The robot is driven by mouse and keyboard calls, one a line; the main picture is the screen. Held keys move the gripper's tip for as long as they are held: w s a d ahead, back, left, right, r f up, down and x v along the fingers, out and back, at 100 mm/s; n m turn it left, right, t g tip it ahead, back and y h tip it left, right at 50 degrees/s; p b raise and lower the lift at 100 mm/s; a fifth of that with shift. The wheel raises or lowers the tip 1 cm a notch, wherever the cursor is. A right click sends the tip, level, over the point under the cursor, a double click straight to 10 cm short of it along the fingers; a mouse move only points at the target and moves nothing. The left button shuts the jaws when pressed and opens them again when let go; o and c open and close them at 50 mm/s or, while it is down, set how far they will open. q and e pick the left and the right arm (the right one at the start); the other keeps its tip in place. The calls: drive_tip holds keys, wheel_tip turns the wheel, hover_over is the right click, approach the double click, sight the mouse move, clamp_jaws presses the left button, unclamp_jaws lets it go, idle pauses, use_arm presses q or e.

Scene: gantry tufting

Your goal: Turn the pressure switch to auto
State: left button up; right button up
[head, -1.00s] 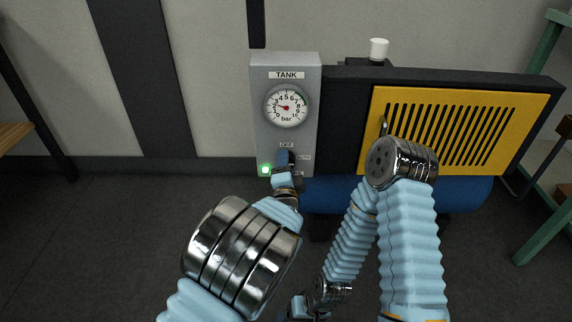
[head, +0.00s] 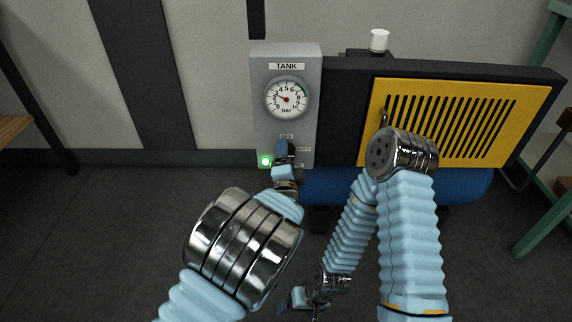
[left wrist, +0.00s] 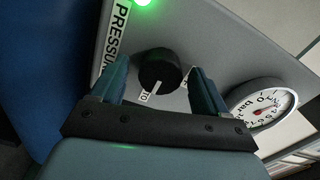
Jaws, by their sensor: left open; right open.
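The grey tank panel (head: 262,120) has a round gauge (head: 287,97) and a lit green lamp (head: 265,161). The pressure switch is a black round knob (left wrist: 160,68) in the left wrist view. My left gripper (head: 284,152) is at the panel's lower part and hides the knob in the head view. In the left wrist view its two blue fingers are open, one on each side of the knob, with gaps visible. A label ending in "TO" (left wrist: 146,97) lies beside the knob. My right gripper (head: 298,309) hangs low, away from the panel.
A yellow slotted grille (head: 372,125) on a black housing stands right of the panel, above a blue tank (head: 460,188). A green-legged rack (head: 540,225) is at the right. A wooden bench (head: 12,130) is at the left. The floor at left is clear.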

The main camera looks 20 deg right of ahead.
use_arm(q)
drive_tip(key=v, duration=1.3)
drive_tip(key=shift+s, duration=0.35)
drive_tip(key=shift+a, duration=0.1)
drive_tip(key=a+f+n+g+y+p, duration=0.35)
drive_tip(key=a+f+n+g, duration=0.6)
drive_tip(key=a+f, duration=0.85)
drive_tip(key=s+a+f+n+g+h+p, duration=0.1)
drive_tip(key=s+a+f+n+g, duration=0.2)
drive_tip(key=s+n, duration=0.2)
drive_tip(key=s+a+f+n+g+h+p, duration=0.1)
drive_tip(key=s+a+f+n+g, duration=0.2)
drive_tip(key=s, duration=0.7)
drive_tip(key=a+n+g, duration=0.1)
drive_tip(key=n, duration=0.1)
drive_tip(key=shift+s+f+n+h+p, duration=0.2)
drive_tip(key=shift+f+n+h+p, duration=0.1)
drive_tip(key=shift+f+n+h, duration=0.05)
